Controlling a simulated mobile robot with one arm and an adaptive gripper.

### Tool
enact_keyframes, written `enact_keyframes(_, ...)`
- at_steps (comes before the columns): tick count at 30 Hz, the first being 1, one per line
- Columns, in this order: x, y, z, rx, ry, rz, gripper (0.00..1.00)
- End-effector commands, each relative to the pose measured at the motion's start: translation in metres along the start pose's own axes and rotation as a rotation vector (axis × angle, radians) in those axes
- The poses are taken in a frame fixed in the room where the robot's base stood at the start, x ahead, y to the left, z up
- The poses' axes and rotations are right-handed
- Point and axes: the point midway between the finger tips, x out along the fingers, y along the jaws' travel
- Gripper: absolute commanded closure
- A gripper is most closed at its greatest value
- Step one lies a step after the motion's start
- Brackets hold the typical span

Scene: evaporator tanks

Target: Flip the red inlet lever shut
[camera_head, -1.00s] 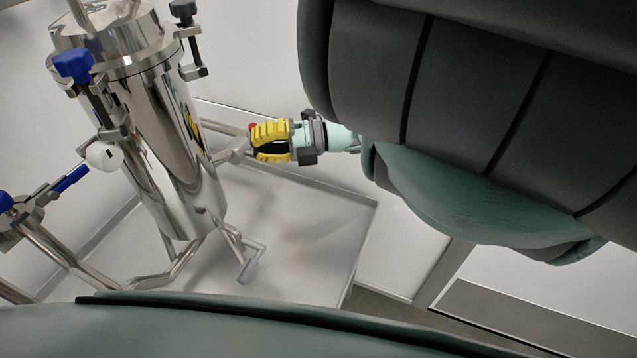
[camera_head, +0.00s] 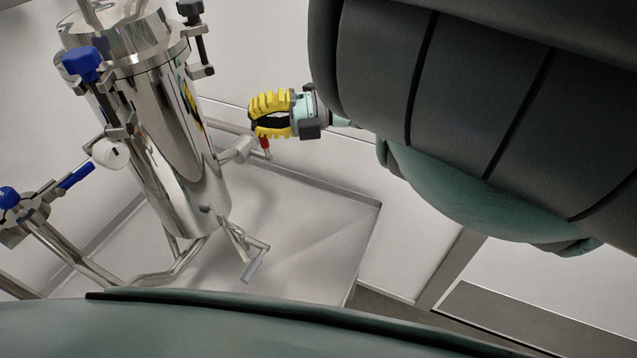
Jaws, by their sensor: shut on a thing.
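The red inlet lever (camera_head: 265,146) is a small red handle at the end of the steel inlet pipe (camera_head: 238,150), on the right side of the tank (camera_head: 165,130). Its visible part points down, just under the lower finger of my gripper; its upper part is hidden. My gripper (camera_head: 254,117) has yellow ribbed fingers that come in from the right, just above the pipe end. The fingers are closed in around the lever's hidden part, though the exact contact is not clear.
Blue-handled valves (camera_head: 80,64) are on the left. A black clamp knob (camera_head: 190,10) is on the tank's upper right. A pale tray (camera_head: 310,220) lies below, with open space over it. My own arm fills the upper right.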

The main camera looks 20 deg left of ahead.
Motion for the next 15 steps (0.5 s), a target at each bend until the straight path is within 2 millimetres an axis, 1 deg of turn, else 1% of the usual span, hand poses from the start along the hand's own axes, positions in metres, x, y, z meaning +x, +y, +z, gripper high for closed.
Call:
enact_keyframes(1, -0.006, 0.005, 0.002, -0.001, -0.011, -0.006, 1.0)
enact_keyframes(6, -0.007, 0.021, 0.005, -0.005, -0.016, -0.004, 1.0)
enact_keyframes(15, -0.007, 0.036, 0.005, -0.003, -0.016, -0.005, 1.0)
